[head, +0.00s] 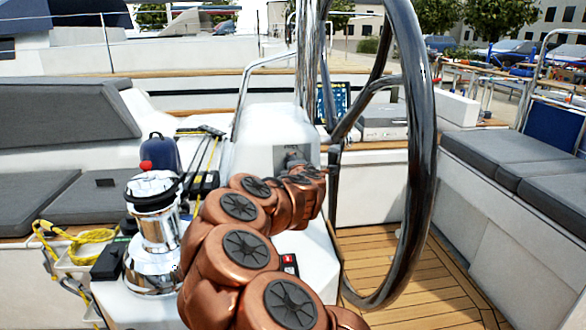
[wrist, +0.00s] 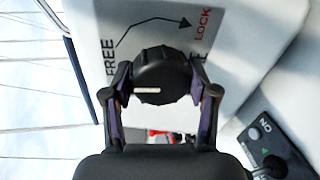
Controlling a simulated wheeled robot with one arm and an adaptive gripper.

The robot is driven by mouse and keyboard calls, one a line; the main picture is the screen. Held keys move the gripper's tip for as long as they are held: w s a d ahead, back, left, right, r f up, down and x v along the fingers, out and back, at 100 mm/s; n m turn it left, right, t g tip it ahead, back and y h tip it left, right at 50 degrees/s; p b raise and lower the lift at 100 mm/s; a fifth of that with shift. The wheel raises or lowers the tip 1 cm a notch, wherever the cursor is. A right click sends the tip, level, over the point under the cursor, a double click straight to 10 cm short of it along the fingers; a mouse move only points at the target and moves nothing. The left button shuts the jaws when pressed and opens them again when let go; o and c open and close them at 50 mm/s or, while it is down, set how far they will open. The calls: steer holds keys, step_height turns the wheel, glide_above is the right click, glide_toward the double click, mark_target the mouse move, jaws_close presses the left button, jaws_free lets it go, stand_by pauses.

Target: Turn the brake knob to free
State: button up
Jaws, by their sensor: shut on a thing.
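The black round brake knob (wrist: 165,72) sits on a grey label plate on the white pedestal. My gripper (wrist: 161,80) is shut on it, one finger on each side in the wrist view. A short white mark shows on the lower left part of the knob and runs toward the left. The word FREE (wrist: 109,58) is at the left and LOCK (wrist: 203,22) at the upper right, with an arrow between them. Another word is partly hidden behind the knob. In the head view my gripper (head: 300,167) is at the pedestal, and my copper-coloured arm covers most of the knob.
The large steel steering wheel (head: 418,150) stands just right of my arm. A chrome winch (head: 154,230) is close on the left, with a yellow rope (head: 80,236) beyond it. A small switch panel (wrist: 265,140) is at the lower right in the wrist view. Grey cushioned benches (head: 500,157) line the right side.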

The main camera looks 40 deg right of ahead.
stand_by(0.5)
steer(key=o, duration=1.2)
steer(key=shift+c, duration=0.2)
steer(key=v, duration=1.2)
